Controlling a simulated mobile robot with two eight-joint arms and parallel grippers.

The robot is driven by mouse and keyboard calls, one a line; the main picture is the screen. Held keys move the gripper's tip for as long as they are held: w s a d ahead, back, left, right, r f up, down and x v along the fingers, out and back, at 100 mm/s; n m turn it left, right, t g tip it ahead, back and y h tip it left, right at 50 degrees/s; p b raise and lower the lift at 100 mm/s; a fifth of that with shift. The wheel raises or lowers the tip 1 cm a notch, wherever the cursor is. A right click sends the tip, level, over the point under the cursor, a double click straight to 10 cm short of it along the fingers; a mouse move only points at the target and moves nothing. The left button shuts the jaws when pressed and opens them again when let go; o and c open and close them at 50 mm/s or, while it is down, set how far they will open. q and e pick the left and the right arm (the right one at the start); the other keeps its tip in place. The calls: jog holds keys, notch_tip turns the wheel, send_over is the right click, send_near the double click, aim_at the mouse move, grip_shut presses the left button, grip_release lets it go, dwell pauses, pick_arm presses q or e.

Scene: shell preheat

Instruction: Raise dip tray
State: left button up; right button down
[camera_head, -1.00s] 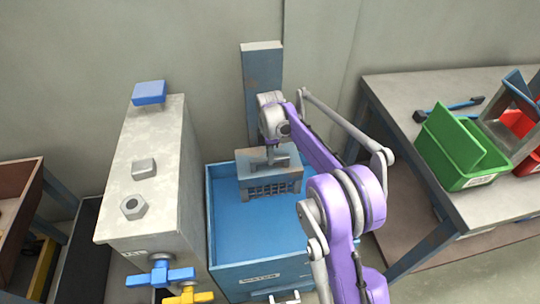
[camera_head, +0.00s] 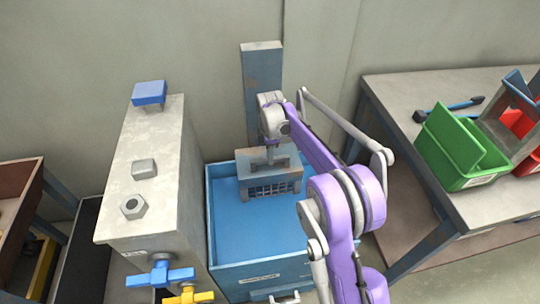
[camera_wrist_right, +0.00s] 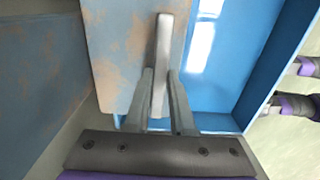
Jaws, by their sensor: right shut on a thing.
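The dip tray (camera_head: 268,186) is a grey metal basket with a slotted front and a handle on its top plate. It hangs over the blue tank (camera_head: 240,226), near the tank's back wall, in the head view. My right gripper (camera_wrist_right: 160,85) is shut on the upright grey handle (camera_wrist_right: 165,45) of the tray in the right wrist view. The worn top plate of the tray (camera_wrist_right: 125,50) shows beyond the fingers. My left gripper is not in view.
A blue-grey post (camera_head: 262,90) stands behind the tank. A grey cabinet (camera_head: 150,190) with blue and yellow valve handles is close on the left.

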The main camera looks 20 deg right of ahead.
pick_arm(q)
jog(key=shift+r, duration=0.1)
pick_arm(e)
jog(key=shift+r, duration=0.15)
pick_arm(q)
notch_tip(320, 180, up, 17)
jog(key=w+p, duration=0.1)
jog(key=p, duration=1.4)
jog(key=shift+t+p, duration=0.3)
pick_arm(e)
notch_tip(320, 180, up, 25)
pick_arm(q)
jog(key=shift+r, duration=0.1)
pick_arm(e)
jog(key=shift+r, duration=0.15)
jog(key=c, duration=0.8)
grip_release()
jog(key=shift+o, duration=0.2)
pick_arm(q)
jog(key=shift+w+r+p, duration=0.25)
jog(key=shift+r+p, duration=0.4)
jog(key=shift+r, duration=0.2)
pick_arm(e)
notch_tip(320, 180, up, 11)
